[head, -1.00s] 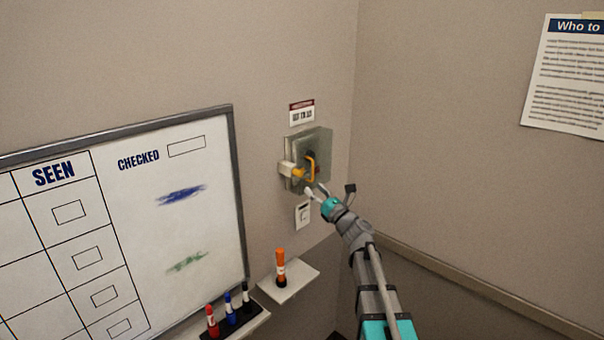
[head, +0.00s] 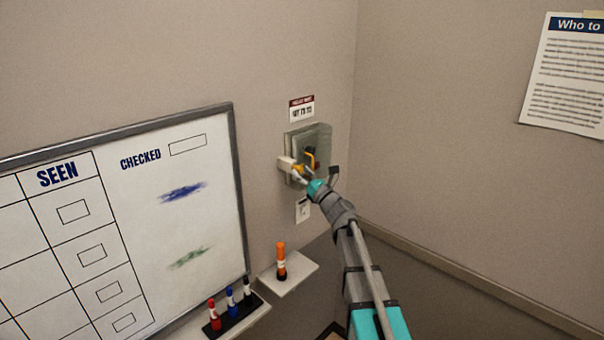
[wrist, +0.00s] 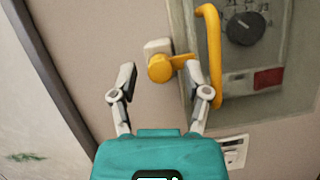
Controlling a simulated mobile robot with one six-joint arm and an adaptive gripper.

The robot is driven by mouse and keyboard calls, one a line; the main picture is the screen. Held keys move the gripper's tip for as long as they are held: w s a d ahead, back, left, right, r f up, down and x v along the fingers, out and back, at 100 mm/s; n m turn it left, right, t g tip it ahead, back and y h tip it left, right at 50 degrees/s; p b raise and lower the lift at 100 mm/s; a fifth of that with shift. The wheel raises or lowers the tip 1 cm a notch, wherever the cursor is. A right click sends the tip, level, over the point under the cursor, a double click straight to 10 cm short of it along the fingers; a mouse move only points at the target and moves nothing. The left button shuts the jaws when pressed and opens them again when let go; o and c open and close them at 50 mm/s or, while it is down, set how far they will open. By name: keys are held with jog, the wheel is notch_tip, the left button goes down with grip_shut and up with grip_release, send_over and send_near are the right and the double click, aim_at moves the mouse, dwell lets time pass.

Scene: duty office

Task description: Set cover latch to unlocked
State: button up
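The cover latch is a round yellow knob (wrist: 160,68) with a short yellow tab pointing right, on a pale mount at the cover's left edge. In the head view the latch (head: 297,168) is small and partly behind my gripper. The clear cover (wrist: 290,105) carries a yellow bar handle (wrist: 213,55). My gripper (wrist: 161,74) is open, with one finger left of the knob and the other to its right, close to the tab and handle. Whether the fingers touch anything cannot be told.
Behind the cover are a black dial (wrist: 245,27) and a red label (wrist: 268,78). A light switch (wrist: 234,150) is below. A whiteboard (head: 238,170) hangs to the left. The right wall meets at a corner.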

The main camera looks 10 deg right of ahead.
grip_shut()
jog(key=shift+w+n+y, duration=0.1)
jog(key=shift+n+y, duration=0.2)
jog(key=shift+n, duration=0.4)
jog(key=n+g+y, duration=0.1)
jog(key=n, duration=0.1)
jog(key=n+g+y, duration=0.1)
jog(key=n, duration=0.2)
jog(key=shift+w+d+r, duration=0.15)
jog(key=n+g+y+p, duration=0.1)
jog(key=n, duration=0.2)
jog(key=n+g, duration=0.2)
jog(key=n, duration=0.1)
jog(key=shift+d+r+n+y+p, duration=0.1)
jog(key=shift+r+n+y+p, duration=0.05)
jog(key=shift+n+y+p, duration=0.2)
jog(key=n+g+p, duration=0.1)
jog(key=n, duration=0.2)
jog(key=n+g+p, duration=0.1)
jog(key=n, duration=0.2)
jog(key=shift+w+r+n+g+y+p, duration=0.15)
jog(key=shift+n+g+y+p, duration=0.1)
jog(key=shift+g+p, duration=0.15)
jog(key=n+g+p, duration=0.1)
jog(key=n+p, duration=0.1)
jog(key=n, duration=0.1)
jog(key=shift+n+h, duration=0.4)
